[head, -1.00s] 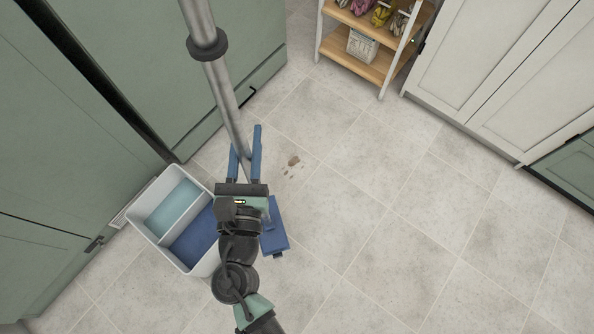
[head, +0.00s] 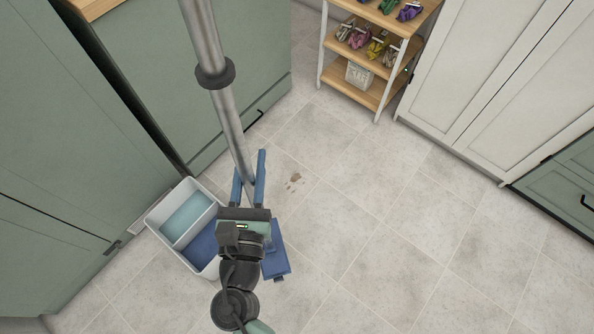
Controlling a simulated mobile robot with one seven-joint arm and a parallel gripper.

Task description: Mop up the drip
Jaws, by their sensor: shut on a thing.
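The drip is a small brown spot with several smaller specks (head: 295,178) on the tiled floor, right of my gripper's fingers. My gripper (head: 249,180) has blue fingers shut on the grey metal mop handle (head: 229,125), which rises steeply past the top edge of the picture. A blue flat mop head (head: 276,250) shows right of my wrist, below the drip in the picture and apart from it. My arm hides the lower handle and part of the mop head.
A white two-part bucket (head: 163,235) with light blue and dark blue compartments stands left of my gripper. Green cabinets (head: 60,180) line the left. A shoe rack (head: 352,75) and white cabinets (head: 480,70) stand at the back right. The floor at right is clear.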

